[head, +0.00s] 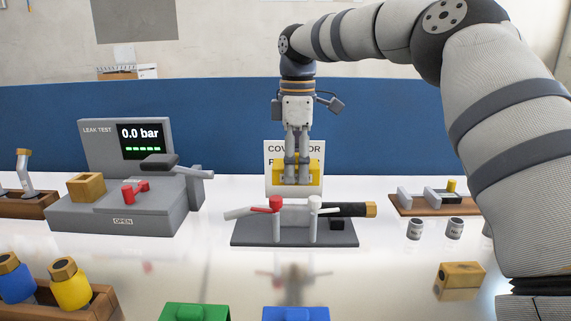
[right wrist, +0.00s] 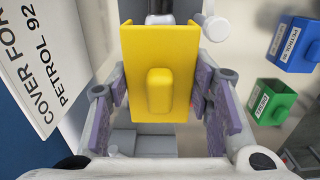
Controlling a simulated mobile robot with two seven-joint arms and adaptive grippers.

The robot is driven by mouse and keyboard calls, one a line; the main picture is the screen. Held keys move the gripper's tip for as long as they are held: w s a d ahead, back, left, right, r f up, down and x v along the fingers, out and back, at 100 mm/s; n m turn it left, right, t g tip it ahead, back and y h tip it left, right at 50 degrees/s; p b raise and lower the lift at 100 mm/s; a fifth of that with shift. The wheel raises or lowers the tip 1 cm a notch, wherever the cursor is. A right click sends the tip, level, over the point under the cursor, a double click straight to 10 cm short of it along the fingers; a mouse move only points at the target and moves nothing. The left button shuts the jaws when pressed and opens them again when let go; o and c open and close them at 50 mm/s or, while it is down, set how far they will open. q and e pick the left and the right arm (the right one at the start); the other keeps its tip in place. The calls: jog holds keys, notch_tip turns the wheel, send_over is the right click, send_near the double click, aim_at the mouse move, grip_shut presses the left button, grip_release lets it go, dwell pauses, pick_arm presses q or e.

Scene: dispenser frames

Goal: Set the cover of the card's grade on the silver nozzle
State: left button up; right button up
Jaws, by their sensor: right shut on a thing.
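My right gripper (head: 298,180) points down and is shut on a yellow cover (head: 313,171). In the right wrist view the cover (right wrist: 160,70) is a channel with a raised block, held between the finger pads. The silver nozzle (head: 240,212) lies on a dark grey stand (head: 295,242), with its black grip to the right. The cover is above the nozzle in the head view; I cannot tell the exact gap. The white card (right wrist: 40,65) stands behind and reads COVER FOR PETROL 92. My left gripper is not in view.
The grey leak tester (head: 125,205) is left, small grey cans (head: 415,229) right.

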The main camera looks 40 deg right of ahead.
aim_at(295, 201)
jog(key=shift+s+r, duration=0.1)
jog(key=shift+r, duration=0.05)
jog(key=shift+f+p, duration=0.4)
jog(key=shift+f, duration=2.35)
jog(key=shift+f, duration=1.45)
jog(key=o, duration=1.2)
jog(key=shift+r, duration=0.1)
notch_tip(295, 201, up, 12)
jog(key=shift+a+f, duration=0.1)
